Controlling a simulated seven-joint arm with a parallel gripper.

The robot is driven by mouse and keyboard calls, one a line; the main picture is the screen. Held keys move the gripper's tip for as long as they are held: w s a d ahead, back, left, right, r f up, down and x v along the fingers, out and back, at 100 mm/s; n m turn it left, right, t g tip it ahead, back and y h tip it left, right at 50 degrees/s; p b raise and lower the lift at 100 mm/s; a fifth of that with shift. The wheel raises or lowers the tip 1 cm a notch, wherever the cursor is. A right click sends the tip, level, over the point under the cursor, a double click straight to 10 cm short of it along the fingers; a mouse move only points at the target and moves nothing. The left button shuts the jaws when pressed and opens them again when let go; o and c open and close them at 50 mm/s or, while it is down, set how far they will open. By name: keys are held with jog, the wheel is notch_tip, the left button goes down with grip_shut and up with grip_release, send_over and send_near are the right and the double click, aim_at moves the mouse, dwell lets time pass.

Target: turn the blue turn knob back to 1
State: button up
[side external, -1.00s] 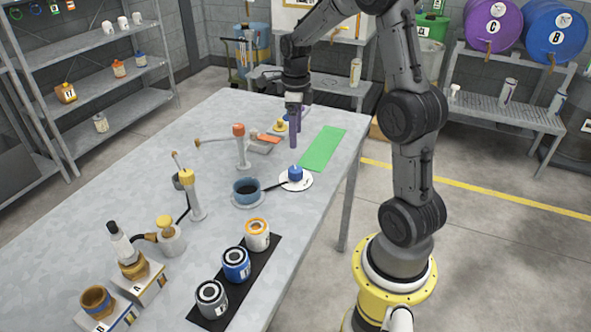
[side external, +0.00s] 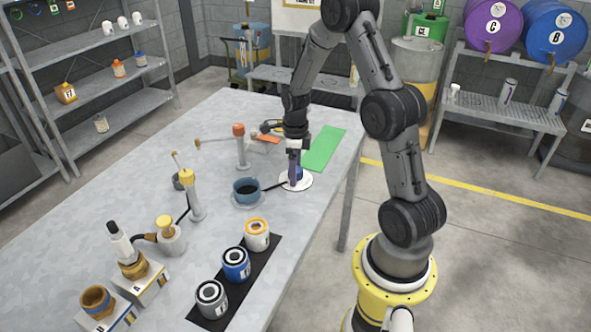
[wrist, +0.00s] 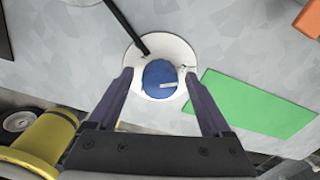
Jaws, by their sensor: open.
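The blue turn knob (wrist: 158,78) sits on a round white dial plate (wrist: 184,52) on the table. In the wrist view a light mark shows on the knob, towards its right side; the dial's numbers are too small to read. My gripper (wrist: 165,100) is open, with one purple finger on each side of the knob in that view and nothing held. In the side view my gripper (side external: 293,182) is right over the white plate (side external: 308,181) and hides most of the knob. I cannot tell whether the fingers touch it.
A green mat (side external: 324,149) lies beyond the dial. A blue cup (side external: 246,192) on a saucer stands left of it, and a black strip runs from the plate.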

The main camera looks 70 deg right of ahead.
jog(key=shift+c, duration=0.3)
grip_shut()
jog(key=n, duration=0.5)
jog(key=shift+n, duration=0.3)
jog(key=n, duration=1.2)
jog(key=shift+n, duration=0.3)
jog(key=n, duration=0.5)
jog(key=shift+n, duration=0.3)
